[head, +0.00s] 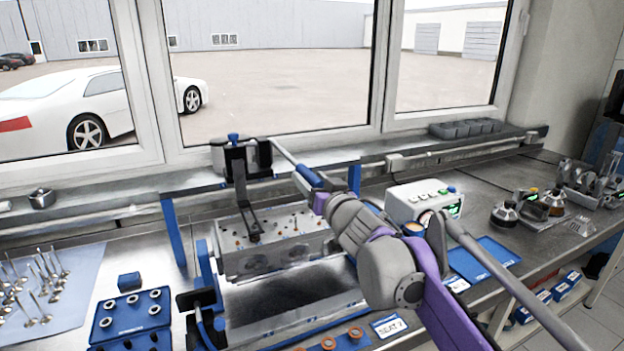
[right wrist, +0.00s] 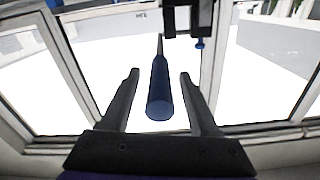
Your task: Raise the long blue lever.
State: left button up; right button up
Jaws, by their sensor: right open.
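The long lever has a grey rod and a blue handle (head: 307,175) and reaches from the black and silver head of the press toward my right arm. In the right wrist view the blue handle (right wrist: 160,92) lies between the two dark fingers, with a gap on each side. My right gripper (right wrist: 159,75) is open around the handle; in the head view the wrist hides most of its fingers. My left gripper is not in view.
A cylinder head (head: 275,246) stands on the bench below the lever. A white control box (head: 420,203) stands right of my arm. Valves lie on a light blue mat (head: 85,270) at left, near a blue tray (head: 130,312) of rings. Windows rise behind the bench.

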grip_shut()
dwell(0.3)
dwell(1.1)
